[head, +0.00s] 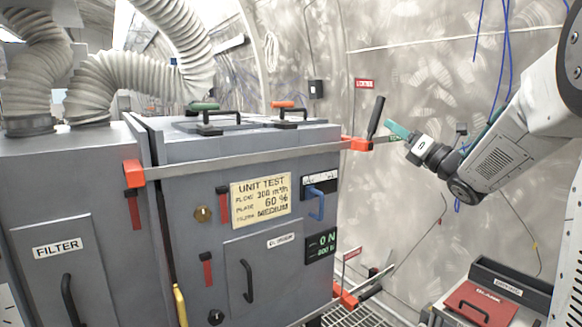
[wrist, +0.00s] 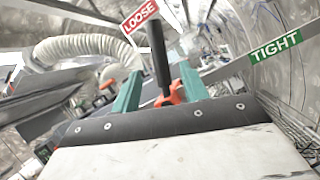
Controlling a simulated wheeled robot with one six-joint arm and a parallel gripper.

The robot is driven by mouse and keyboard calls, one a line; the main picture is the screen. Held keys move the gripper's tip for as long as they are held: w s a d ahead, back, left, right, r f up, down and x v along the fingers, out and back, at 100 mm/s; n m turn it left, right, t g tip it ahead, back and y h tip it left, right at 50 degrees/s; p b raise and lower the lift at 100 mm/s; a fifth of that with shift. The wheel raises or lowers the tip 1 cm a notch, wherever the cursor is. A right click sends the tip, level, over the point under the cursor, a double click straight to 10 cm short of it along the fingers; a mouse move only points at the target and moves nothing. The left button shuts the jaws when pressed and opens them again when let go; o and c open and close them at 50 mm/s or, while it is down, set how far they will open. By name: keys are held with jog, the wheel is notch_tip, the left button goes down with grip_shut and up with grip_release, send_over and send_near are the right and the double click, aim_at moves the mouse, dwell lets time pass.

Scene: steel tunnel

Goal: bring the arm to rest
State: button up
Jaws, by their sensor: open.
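My gripper (head: 392,127) is at the right of the head view, its teal fingers pointing left at the black handle (head: 376,116) of the upper clamp (head: 250,160). A narrow gap shows between the fingertips and the handle there. In the wrist view the two teal fingers of my gripper (wrist: 159,82) stand apart. The black handle (wrist: 158,50) and the clamp's orange end (wrist: 172,93) appear between them. I cannot tell how deep the handle lies, and nothing is seen gripped. My arm (head: 500,150) reaches in from the right edge.
A grey filter cabinet (head: 210,235) with ribbed hoses (head: 140,80) fills the left. A lower clamp (head: 350,298) sticks out from its right side. A red-topped box (head: 480,303) stands at lower right. LOOSE (wrist: 139,16) and TIGHT (wrist: 275,47) signs flank the handle. Open air lies before the wall.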

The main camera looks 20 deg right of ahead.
jog(key=w+d+f+m+g+h, duration=0.25)
jog(key=d+f+m+h, duration=0.75)
jog(key=m, duration=0.5)
jog(key=s+a+f+m+g+h, duration=0.2)
jog(key=s+f+m+g+h, duration=0.2)
jog(key=s+f+m+g, duration=0.45)
jog(key=s+a+f+m+g+y, duration=0.1)
jog(key=s+a+m+g, duration=0.3)
jog(key=s+a, duration=0.9)
jog(key=s+a+f+m+g+y, duration=0.2)
jog(key=s+a+m+g+y, duration=0.2)
jog(key=s+a+m, duration=0.5)
jog(key=s+a+g, duration=0.1)
jog(key=s+a, duration=0.3)
jog(key=s, duration=0.4)
jog(key=shift+s+a, duration=0.2)
jog(key=shift+a, duration=0.1)
